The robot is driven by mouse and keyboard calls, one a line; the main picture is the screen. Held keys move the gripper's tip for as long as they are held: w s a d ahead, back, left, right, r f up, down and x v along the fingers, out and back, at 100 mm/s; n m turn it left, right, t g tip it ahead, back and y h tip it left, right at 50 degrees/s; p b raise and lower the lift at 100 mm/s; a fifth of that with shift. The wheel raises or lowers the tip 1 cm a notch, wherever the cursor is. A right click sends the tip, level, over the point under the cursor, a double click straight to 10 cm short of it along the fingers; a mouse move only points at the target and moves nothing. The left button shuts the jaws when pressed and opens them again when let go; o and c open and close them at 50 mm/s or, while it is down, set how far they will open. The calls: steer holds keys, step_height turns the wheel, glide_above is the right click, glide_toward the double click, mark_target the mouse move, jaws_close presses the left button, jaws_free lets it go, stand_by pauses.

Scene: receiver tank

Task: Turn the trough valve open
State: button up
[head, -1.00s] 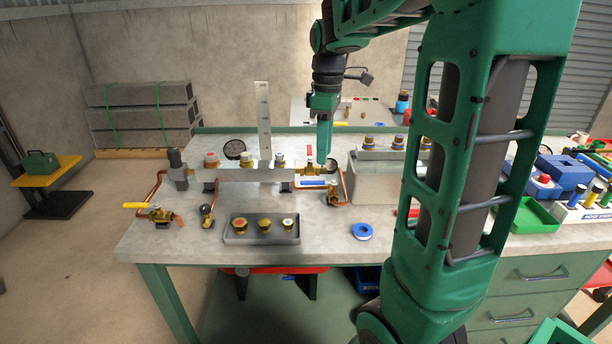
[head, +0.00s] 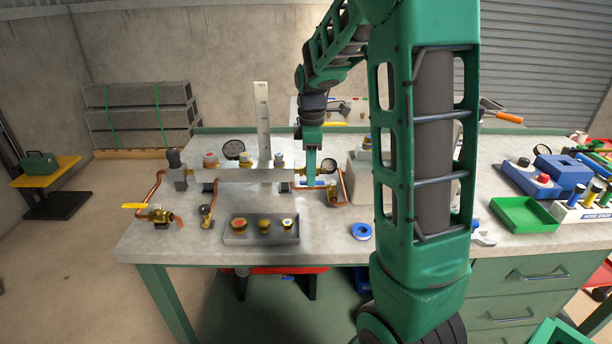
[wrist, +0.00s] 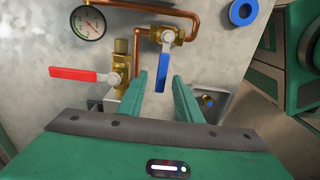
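The frames do not label which valve is the trough valve. In the wrist view, a brass valve with a blue lever (wrist: 168,78) sits on copper pipe. Its lever shows between my gripper's (wrist: 160,80) two green fingertips. I cannot tell whether they touch it. My gripper is open, pointing down; in the head view it is over the right end of the manifold (head: 312,180). A brass valve with a red lever (wrist: 85,75) lies left of the fingers in the wrist view. A valve with a yellow lever (head: 135,206) stands at the bench's left edge.
A round gauge (wrist: 88,23) and copper pipe (wrist: 150,12) are near the fingers. A grey tray (head: 240,239) of brass fittings and a blue tape roll (head: 361,231) lie in front. A tall white scale (head: 263,120) stands behind the manifold.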

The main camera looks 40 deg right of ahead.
steer(key=shift+f, duration=0.5)
jaws_close()
steer(key=shift+a, duration=0.15)
steer(key=shift+a+r, duration=0.1)
steer(key=shift+a, duration=0.05)
